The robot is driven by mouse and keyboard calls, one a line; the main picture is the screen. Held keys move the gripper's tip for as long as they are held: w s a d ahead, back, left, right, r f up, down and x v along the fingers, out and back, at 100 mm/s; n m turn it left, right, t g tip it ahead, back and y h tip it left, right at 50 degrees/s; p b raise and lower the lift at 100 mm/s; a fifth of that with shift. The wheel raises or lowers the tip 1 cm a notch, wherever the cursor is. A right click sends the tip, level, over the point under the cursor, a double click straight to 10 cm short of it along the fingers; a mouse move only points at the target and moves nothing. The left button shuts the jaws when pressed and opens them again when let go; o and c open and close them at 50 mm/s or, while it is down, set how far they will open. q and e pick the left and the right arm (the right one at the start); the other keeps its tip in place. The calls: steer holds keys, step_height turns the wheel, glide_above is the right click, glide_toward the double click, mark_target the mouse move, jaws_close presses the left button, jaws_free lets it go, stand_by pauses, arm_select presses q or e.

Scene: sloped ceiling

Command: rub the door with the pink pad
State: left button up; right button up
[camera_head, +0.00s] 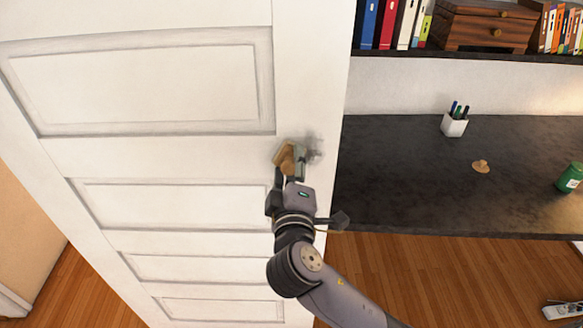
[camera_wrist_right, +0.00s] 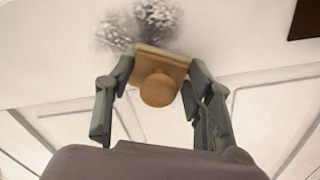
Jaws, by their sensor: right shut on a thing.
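A white panelled door (camera_head: 160,160) fills the left and middle of the head view. A grey, speckled smudge (camera_head: 314,146) marks it near its right edge; the smudge also shows in the right wrist view (camera_wrist_right: 150,22). My right gripper (camera_head: 289,163) is shut on a pad (camera_head: 286,155) with a tan wooden back and round knob, seen closer in the right wrist view (camera_wrist_right: 160,60). The pad is at the door beside and partly over the smudge; its rubbing face is hidden, so I see no pink. I cannot tell whether it touches. My left gripper is out of view.
Right of the door is a dark desk (camera_head: 400,170) with a white pen cup (camera_head: 454,125), a small tan object (camera_head: 481,166) and a green jar (camera_head: 570,177). A shelf above holds books (camera_head: 390,22) and a wooden box (camera_head: 482,25). Wooden floor (camera_head: 440,280) lies below.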

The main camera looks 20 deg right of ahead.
mark_target(329, 139)
steer(key=shift+d, duration=0.15)
